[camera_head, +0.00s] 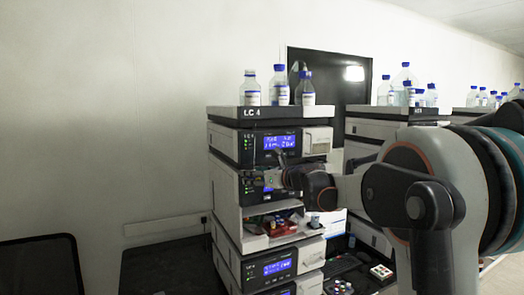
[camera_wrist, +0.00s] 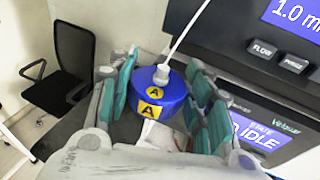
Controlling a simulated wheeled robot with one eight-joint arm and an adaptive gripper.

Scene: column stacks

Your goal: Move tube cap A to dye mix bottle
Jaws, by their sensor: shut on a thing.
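Tube cap A (camera_wrist: 172,103) is a blue round cap with yellow "A" labels and a white tube rising from its top in the wrist view. My gripper (camera_wrist: 162,72) has its teal-padded fingers on both sides of the cap and is shut on it.
The LC 4 stack (camera_head: 235,162) has an open bay with small coloured items below my gripper. More bottles stand on stacks to the right. An office chair (camera_wrist: 62,62) is at the left in the wrist view. The space left of the stack is open.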

